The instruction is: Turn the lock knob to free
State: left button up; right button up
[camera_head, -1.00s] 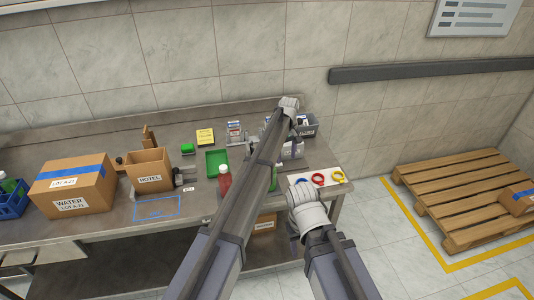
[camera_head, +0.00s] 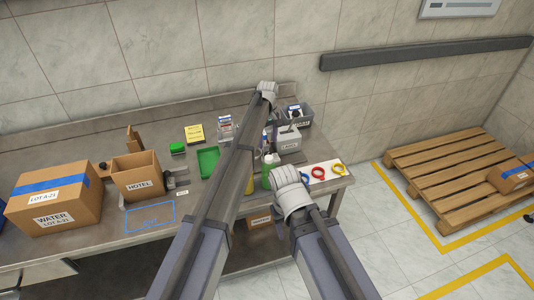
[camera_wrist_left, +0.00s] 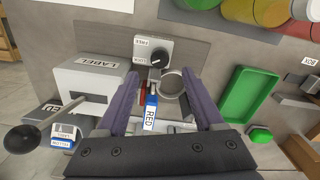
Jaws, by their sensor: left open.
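The lock knob (camera_wrist_left: 160,58) is a dark round knob with a light pointer line, on a plate (camera_wrist_left: 150,46) marked FREE, upside down in the left wrist view. The pointer lies tilted, off to one side of the FREE word. My left gripper (camera_wrist_left: 160,85) is open, its two purple fingers apart, with the knob just beyond the tips and no contact visible. A blue piece with a RED label (camera_wrist_left: 150,113) and a grey ring (camera_wrist_left: 171,84) show between the fingers. In the head view the knob cannot be made out, and my right gripper's fingers are hidden.
A white LABEL box (camera_wrist_left: 92,84) and a black ball-ended lever (camera_wrist_left: 22,138) stand left of the fingers; a green tray (camera_wrist_left: 247,97) stands right.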

aim_at(268, 152)
pick_arm(q)
notch_tip(268, 152, down, 7)
jog(key=b, duration=0.6)
jog(key=shift+b, duration=0.3)
grip_shut()
